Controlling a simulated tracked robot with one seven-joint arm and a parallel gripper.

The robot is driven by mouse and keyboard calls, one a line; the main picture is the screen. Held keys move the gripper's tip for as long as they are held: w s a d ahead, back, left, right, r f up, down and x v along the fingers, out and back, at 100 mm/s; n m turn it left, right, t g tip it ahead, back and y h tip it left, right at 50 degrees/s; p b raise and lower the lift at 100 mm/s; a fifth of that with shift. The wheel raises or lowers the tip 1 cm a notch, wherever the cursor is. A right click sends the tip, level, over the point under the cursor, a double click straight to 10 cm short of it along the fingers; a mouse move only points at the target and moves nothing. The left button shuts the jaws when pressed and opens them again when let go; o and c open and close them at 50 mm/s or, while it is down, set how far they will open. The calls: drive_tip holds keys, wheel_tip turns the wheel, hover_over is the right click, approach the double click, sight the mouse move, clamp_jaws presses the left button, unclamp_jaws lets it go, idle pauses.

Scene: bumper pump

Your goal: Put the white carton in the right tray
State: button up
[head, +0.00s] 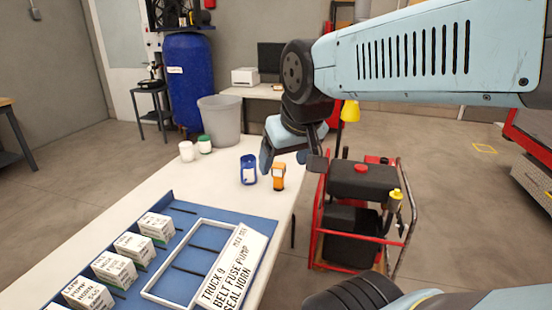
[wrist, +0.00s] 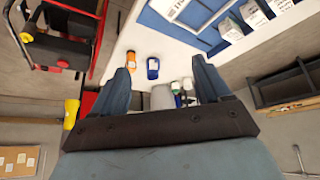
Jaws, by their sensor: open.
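Several white cartons with green lower edges and black print stand in a row on the left of a blue board; one is the back carton (head: 157,227), and another is the front carton (head: 88,294). Cartons also show at the top right of the wrist view (wrist: 230,28).
A blue container (head: 248,170) and an orange item (head: 278,177) stand near my gripper at the table edge. A red-framed machine (head: 362,210) stands on the floor at right. The mid-table is clear.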

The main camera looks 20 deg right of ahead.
drive_tip(key=shift+s+d+r, duration=0.1)
drive_tip(key=shift+s+r, duration=0.05)
drive_tip(key=shift+s, duration=0.35)
drive_tip(key=shift+s+d+r, duration=0.1)
drive_tip(key=shift+s, duration=0.4)
drive_tip(key=shift+w, duration=0.15)
drive_tip(key=w+a+f+n, duration=0.35)
drive_tip(key=w+f, duration=0.35)
drive_tip(key=w, duration=0.6)
drive_tip(key=n+t+y, duration=0.3)
drive_tip(key=n+y, duration=0.3)
drive_tip(key=y, duration=0.5)
approach(138, 243)
drive_tip(key=shift+h, duration=0.3)
drive_tip(key=x, duration=1.2)
drive_tip(key=shift+a, duration=0.35)
